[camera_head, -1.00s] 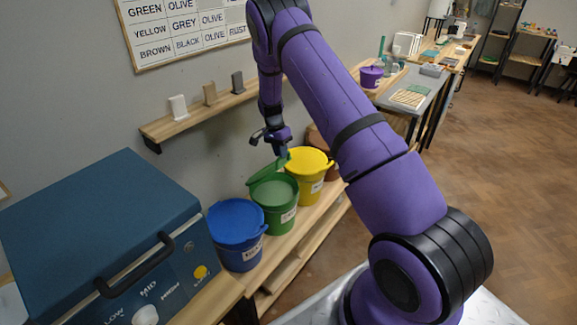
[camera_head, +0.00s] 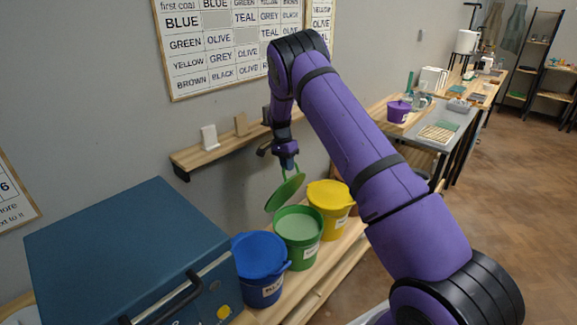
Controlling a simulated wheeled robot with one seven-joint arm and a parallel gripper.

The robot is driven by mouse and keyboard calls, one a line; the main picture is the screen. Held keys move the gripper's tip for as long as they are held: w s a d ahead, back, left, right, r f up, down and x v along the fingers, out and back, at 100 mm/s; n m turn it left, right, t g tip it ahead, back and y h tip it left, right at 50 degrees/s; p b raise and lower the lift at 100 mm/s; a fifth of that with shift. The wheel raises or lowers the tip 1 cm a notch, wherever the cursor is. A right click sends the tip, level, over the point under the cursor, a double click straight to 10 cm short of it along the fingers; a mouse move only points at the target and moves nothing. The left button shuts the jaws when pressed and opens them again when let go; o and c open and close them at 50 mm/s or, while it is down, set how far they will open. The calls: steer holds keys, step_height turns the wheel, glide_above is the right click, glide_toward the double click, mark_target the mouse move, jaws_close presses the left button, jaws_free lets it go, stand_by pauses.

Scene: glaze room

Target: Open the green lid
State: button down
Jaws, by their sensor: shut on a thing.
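The green bucket (camera_head: 298,240) stands on the wooden bench between the blue and yellow buckets. Its top is uncovered and pale green glaze shows inside. The green lid (camera_head: 284,194) is tilted steeply above the bucket's back left side, clear of most of the rim. My gripper (camera_head: 287,166) is above the lid, shut on the lid's upper edge or tab. The fingertips are small here and partly hidden by the lid. Whether the lid's lower edge touches the bucket is hard to tell.
A blue bucket (camera_head: 261,268) with its lid on stands left of the green one, and a yellow bucket (camera_head: 330,205), also lidded, stands right. A large blue kiln (camera_head: 130,250) fills the left. A wall shelf (camera_head: 215,150) runs behind.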

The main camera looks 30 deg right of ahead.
steer(key=shift+s+a+f, duration=0.1)
steer(key=shift+a+f, duration=0.2)
steer(key=shift+f, duration=0.05)
steer(key=c, duration=1.1)
jaws_free()
steer(key=shift+c, duration=0.2)
steer(key=shift+d+r, duration=0.15)
steer(key=shift+w+r, duration=0.2)
steer(key=v, duration=1)
steer(key=shift+r, duration=0.15)
steer(key=shift+r, duration=0.1)
